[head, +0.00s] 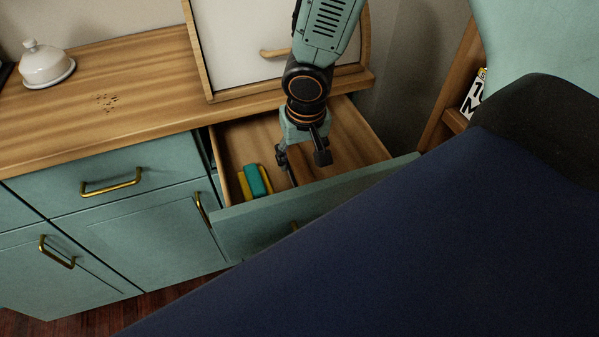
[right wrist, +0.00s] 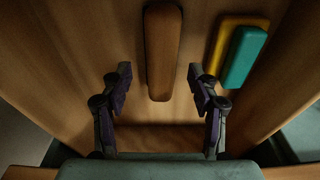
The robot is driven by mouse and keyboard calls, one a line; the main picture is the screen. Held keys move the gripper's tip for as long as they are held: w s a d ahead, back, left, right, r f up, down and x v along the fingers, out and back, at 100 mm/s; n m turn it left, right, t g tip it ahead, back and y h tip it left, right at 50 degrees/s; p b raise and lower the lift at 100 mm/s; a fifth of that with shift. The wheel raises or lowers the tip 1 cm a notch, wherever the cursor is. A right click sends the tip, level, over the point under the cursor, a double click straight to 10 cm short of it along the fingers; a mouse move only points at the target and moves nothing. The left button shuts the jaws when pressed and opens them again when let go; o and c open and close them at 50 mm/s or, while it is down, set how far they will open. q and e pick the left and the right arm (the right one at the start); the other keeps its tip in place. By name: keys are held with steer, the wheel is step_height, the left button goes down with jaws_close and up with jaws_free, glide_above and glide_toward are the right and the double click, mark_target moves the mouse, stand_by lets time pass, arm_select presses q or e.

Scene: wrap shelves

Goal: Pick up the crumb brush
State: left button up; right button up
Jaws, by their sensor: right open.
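The crumb brush appears to be the long brown wooden piece (right wrist: 162,50) lying in the open drawer. Its bristles do not show. In the head view the brown piece (head: 304,168) is partly hidden by my right gripper (head: 303,156), which points down into the drawer. In the right wrist view my right gripper (right wrist: 160,78) is open and empty. The near end of the brown piece lies between and just beyond its fingertips, with a gap on each side. My left gripper is not in view.
A teal and yellow block (head: 258,181), perhaps a sponge, lies at the drawer's left end. The pulled-out drawer (head: 250,232) has walls around the gripper. The wooden counter (head: 150,85) above holds dark crumbs (head: 107,102), a white lidded dish (head: 46,65) and a white-fronted box (head: 240,45).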

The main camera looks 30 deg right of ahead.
steer(key=shift+f, duration=0.8)
steer(key=shift+a+f+b, duration=0.15)
steer(key=shift+f+b, duration=0.1)
steer(key=shift+b, duration=0.15)
steer(key=shift+w+f, duration=0.1)
steer(key=shift+w, duration=0.05)
steer(key=shift+c, duration=0.4)
steer(key=c, duration=1.2)
